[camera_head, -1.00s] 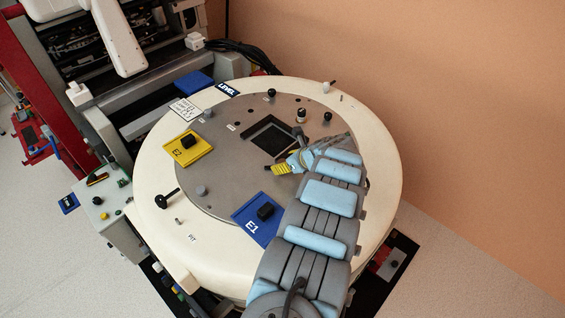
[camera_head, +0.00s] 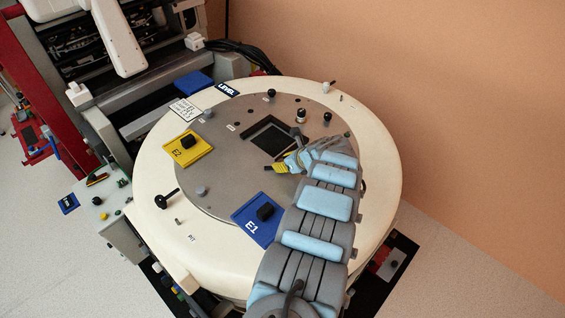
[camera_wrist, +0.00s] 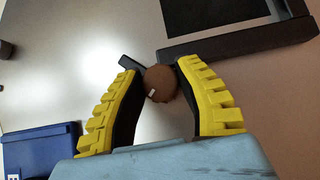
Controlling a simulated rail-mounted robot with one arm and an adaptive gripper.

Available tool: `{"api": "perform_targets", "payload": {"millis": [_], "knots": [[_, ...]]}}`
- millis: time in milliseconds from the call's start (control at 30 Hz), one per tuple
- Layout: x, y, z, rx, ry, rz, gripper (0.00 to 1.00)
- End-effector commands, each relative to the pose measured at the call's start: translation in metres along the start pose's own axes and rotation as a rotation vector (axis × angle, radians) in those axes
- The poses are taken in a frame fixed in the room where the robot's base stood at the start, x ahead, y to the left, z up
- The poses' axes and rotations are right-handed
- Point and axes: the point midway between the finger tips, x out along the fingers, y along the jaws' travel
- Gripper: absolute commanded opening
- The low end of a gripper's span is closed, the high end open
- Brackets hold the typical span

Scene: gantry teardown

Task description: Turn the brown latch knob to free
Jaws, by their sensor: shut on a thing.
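The brown latch knob (camera_wrist: 160,83) is round, with a small pale mark on its face. It sits between the yellow-padded fingers of my gripper (camera_wrist: 158,74) in the wrist view, above the grey plate. The fingers are closed on it. In the head view my gripper (camera_head: 281,167) is low over the round grey plate (camera_head: 215,160), beside the dark rectangular opening (camera_head: 272,138). The knob is hidden there by my gripper.
A blue E1 block (camera_head: 250,232) and a yellow E2 block (camera_head: 178,155), each with a black knob, lie on the plate. Several small posts stand near the far edge, including a black-and-white one (camera_head: 301,115). The cream ring (camera_head: 150,215) surrounds the plate.

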Motion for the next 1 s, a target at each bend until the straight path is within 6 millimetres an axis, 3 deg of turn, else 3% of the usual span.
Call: {"api": "perform_targets", "payload": {"millis": [1000], "knots": [[0.0020, 0.0013, -0.0020, -0.094, 0.003, 0.096, 0.00]]}}
